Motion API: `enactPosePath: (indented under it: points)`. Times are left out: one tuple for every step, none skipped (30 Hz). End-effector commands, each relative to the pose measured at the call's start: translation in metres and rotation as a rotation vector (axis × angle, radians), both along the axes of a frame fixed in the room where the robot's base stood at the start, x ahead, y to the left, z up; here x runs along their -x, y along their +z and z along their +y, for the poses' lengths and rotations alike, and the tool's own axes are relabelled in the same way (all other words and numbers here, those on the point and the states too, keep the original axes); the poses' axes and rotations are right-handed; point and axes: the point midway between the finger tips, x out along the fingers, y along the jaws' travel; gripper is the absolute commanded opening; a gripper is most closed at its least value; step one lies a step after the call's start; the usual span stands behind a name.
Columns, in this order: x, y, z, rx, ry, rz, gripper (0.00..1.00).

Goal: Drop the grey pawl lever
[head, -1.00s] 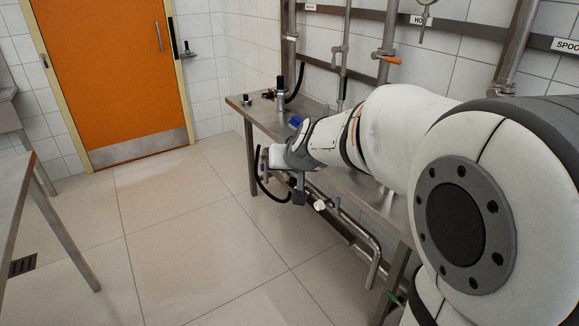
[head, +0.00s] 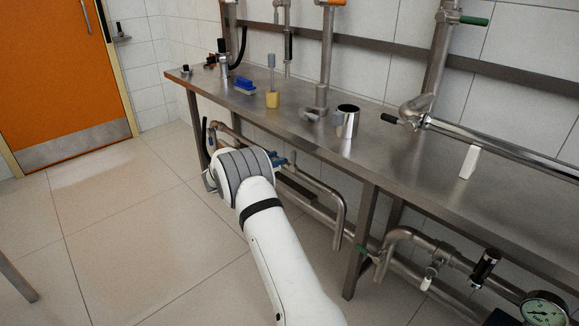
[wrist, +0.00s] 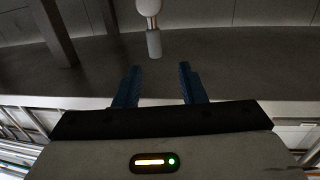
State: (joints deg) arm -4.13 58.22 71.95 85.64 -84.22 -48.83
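In the wrist view a pale grey lever-like piece (wrist: 154,42), with a rounded white knob above it, shows at top centre. It may be the grey pawl lever, but I cannot confirm it. It lies beyond and between my gripper's (wrist: 157,75) two blue fingers, which are apart with nothing between them. In the head view my gripper (head: 279,160) is mostly hidden behind my wrist, with a little blue showing beside the bench's front edge. A small pale piece (head: 428,279) hangs from the pipework below the bench at lower right.
The steel bench (head: 410,165) carries a blue brush (head: 244,86), a yellow-based tool (head: 272,98), a metal cup (head: 347,121) and a white block (head: 469,161). Pipes (head: 320,190) run under the bench. A gauge (head: 545,310) is at lower right.

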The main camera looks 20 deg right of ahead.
Motion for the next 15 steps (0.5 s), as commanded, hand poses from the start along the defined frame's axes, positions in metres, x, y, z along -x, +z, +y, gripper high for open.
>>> enactPosePath:
  points:
    - [0.003,-0.008,-0.001,0.005,-0.023,0.007,0.37]
    - [0.004,-0.01,-0.002,0.008,-0.033,0.011,0.37]
    - [0.005,-0.012,-0.005,0.009,-0.042,0.013,0.37]
    - [0.005,-0.012,-0.008,0.009,-0.046,0.013,0.37]
    - [0.005,-0.013,-0.012,0.009,-0.049,0.013,0.37]
    - [0.004,-0.012,-0.017,0.01,-0.049,0.013,0.37]
    - [0.004,-0.012,-0.022,0.01,-0.049,0.013,0.37]
    - [0.003,-0.012,-0.027,0.01,-0.05,0.013,0.37]
    - [0.002,-0.013,-0.034,0.01,-0.05,0.013,0.37]
    - [0.001,-0.013,-0.039,0.009,-0.049,0.013,0.37]
    - [0.0,-0.013,-0.044,0.009,-0.048,0.014,0.37]
    - [-0.001,-0.013,-0.05,0.01,-0.048,0.014,0.37]
    - [-0.001,-0.012,-0.055,0.01,-0.048,0.013,0.37]
    - [-0.002,-0.012,-0.059,0.01,-0.048,0.013,0.37]
    - [-0.003,-0.012,-0.064,0.009,-0.047,0.012,0.37]
